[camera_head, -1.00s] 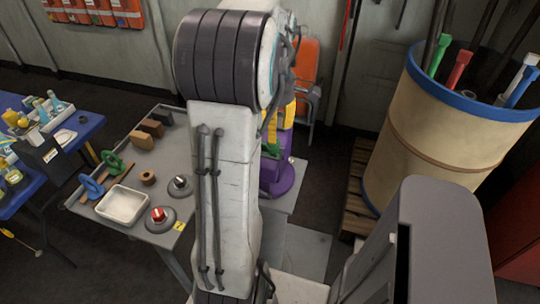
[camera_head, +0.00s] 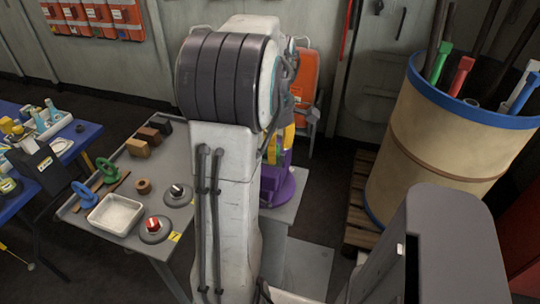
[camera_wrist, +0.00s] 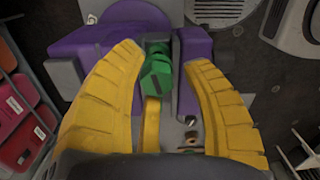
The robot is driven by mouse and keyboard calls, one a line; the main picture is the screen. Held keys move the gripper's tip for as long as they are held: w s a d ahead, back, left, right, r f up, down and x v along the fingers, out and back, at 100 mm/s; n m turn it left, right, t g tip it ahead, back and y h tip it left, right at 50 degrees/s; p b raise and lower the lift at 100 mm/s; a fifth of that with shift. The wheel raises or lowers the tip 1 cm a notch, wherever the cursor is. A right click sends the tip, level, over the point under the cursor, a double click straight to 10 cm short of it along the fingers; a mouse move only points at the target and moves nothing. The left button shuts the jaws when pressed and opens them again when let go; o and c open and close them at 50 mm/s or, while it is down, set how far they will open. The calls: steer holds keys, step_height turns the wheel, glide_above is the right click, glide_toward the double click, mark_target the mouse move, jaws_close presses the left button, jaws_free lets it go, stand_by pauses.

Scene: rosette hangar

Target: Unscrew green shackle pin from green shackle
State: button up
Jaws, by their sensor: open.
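In the wrist view, my gripper (camera_wrist: 160,85) has two ribbed yellow fingers spread wide. A green slotted head, which looks like the shackle pin (camera_wrist: 157,78), lies between them with gaps on both sides. More green behind it may be the green shackle (camera_wrist: 157,49); I cannot make out where the two join. Purple stand parts (camera_wrist: 194,70) lie behind the fingers. A narrow yellow bar (camera_wrist: 152,123) shows below the pin; I cannot tell what it belongs to. In the head view my arm hides most of this, leaving a bit of green and the purple stand (camera_head: 278,185).
A grey bench (camera_head: 125,235) at left holds a white tray (camera_head: 115,214), a red-topped knob (camera_head: 153,227), and green and blue rings. A large tan drum (camera_head: 445,145) with tools stands on a pallet at right. Dark floor shows between stand and pallet.

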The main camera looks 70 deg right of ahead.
steer(key=shift+r+p, duration=1.75)
steer(key=shift+r, duration=0.25)
steer(key=m, duration=0.5)
steer(key=shift+m, duration=0.3)
steer(key=m+p, duration=0.1)
steer(key=m, duration=0.4)
steer(key=shift+m, duration=0.4)
steer(key=m, duration=0.5)
steer(key=shift+m, duration=0.3)
steer(key=m, duration=0.6)
steer(key=shift+p, duration=0.35)
steer(key=m, duration=0.6)
steer(key=shift+m, duration=0.4)
steer(key=m, duration=0.5)
steer(key=shift+m+p, duration=0.35)
steer(key=shift+m, duration=0.05)
steer(key=m, duration=0.5)
steer(key=shift+m, duration=0.3)
steer(key=m, duration=0.6)
steer(key=shift+m, duration=0.4)
